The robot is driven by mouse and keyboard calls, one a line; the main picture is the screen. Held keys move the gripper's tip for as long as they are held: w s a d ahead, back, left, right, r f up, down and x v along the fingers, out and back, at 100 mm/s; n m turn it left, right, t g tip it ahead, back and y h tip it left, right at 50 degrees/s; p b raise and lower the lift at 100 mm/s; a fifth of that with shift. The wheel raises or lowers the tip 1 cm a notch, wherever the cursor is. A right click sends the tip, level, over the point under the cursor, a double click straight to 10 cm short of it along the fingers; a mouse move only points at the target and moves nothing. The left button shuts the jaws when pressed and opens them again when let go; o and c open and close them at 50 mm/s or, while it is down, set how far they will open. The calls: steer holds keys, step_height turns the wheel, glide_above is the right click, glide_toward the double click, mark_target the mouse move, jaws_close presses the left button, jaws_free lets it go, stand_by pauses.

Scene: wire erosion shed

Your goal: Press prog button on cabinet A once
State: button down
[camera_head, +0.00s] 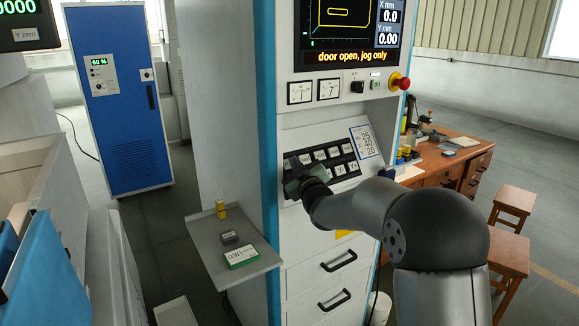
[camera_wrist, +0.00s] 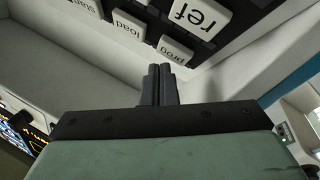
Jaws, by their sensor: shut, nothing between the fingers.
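The prog button (camera_wrist: 176,50) is a pale key lettered "prog" on a dark key block, seen in the wrist view. No letter naming the cabinet is readable.
Above the keys are a screen (camera_head: 348,30) reading "door open, jog only", two dials and a red emergency knob (camera_head: 398,81). A grey side shelf (camera_head: 205,243) holds small boxes. A blue cabinet (camera_head: 122,125) stands left; a wooden desk (camera_head: 445,165) and stools stand right.

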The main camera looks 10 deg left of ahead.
steer(key=shift+s+d+r, duration=0.1)
stand_by(0.3)
steer(key=s+d+r, duration=0.1)
steer(key=s+d+r+b, duration=0.1)
steer(key=s+r, duration=0.1)
steer(key=shift+s+d, duration=0.1)
steer(key=shift+d, duration=0.15)
stand_by(0.6)
steer(key=s+d+f+m+g+h, duration=0.3)
steer(key=s+d+f+g+h, duration=0.1)
steer(key=s+d+f, duration=0.4)
steer(key=s+d+f+m+g+h, duration=0.35)
steer(key=s+d+f+g, duration=0.2)
steer(key=s, duration=0.55)
steer(key=s+d+f+m+g, duration=0.2)
steer(key=s+f+g, duration=0.2)
steer(key=s, duration=0.8)
steer(key=s+d+f+m+g, duration=0.2)
steer(key=s+d+f+g, duration=0.1)
steer(key=s, duration=1)
steer(key=shift+s+f+g, duration=0.3)
steer(key=shift+f+g, duration=0.15)
steer(key=shift+f, duration=0.15)
